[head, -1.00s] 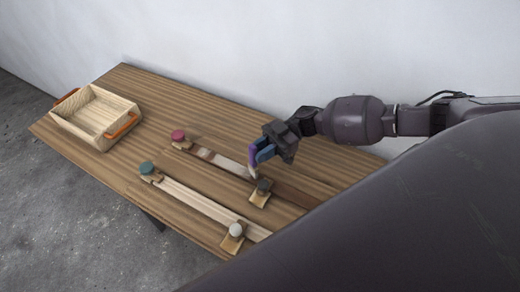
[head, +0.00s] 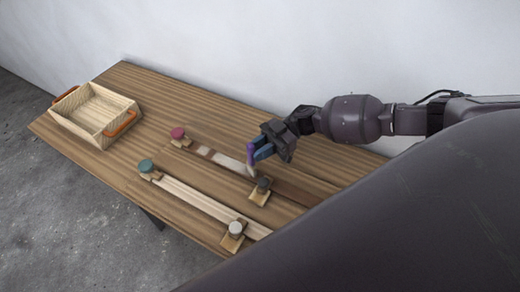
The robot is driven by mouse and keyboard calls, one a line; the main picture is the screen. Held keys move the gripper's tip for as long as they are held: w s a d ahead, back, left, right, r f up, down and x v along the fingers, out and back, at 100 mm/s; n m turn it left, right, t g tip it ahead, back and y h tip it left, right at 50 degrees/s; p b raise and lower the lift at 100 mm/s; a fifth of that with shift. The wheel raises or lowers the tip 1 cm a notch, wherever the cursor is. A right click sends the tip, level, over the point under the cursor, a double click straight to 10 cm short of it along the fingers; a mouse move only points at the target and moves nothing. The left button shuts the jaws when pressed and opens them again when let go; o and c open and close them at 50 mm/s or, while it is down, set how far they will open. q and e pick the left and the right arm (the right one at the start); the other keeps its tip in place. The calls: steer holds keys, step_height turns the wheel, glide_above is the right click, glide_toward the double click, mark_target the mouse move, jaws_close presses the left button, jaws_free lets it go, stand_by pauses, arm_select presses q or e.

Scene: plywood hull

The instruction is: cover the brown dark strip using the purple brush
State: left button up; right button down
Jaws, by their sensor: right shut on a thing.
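The purple brush (head: 251,152) is held in my right gripper (head: 261,151), which is shut on its handle. The brush points down, and its pale tip is at or just above the far strip (head: 222,160). Whether the tip touches the strip is hard to tell. My left gripper is not in view.
A nearer pale strip (head: 195,198) runs between a green-knob block (head: 146,167) and a white-knob block (head: 235,229). A wooden tray with orange handles (head: 110,131) stands at the table's left end. A white wall is behind the wooden table (head: 95,160).

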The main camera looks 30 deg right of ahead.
steer(key=shift+w+a, duration=0.45)
steer(key=shift+w, duration=0.3)
steer(key=shift+w+a+b, duration=0.1)
steer(key=shift+w+b, duration=0.05)
steer(key=shift+b, duration=0.15)
steer(key=shift+w+a+f+b, duration=0.1)
steer(key=shift+w+a+b, duration=0.35)
steer(key=shift+w, duration=0.35)
steer(key=shift+w+a, duration=0.1)
steer(key=shift+w, duration=0.05)
steer(key=shift+w+a+b, duration=0.3)
steer(key=shift+w+a, duration=0.15)
steer(key=shift+w, duration=0.35)
steer(key=shift+w+a, duration=0.1)
steer(key=shift+w, duration=0.05)
steer(key=shift+w+a+b, duration=0.45)
steer(key=shift+w+a, duration=0.05)
steer(key=shift+w, duration=0.35)
steer(key=shift+w+a, duration=0.1)
steer(key=shift+w, duration=0.05)
steer(key=shift+w+a+b, duration=0.45)
steer(key=shift+w+b, duration=0.05)
steer(key=shift+w, duration=0.2)
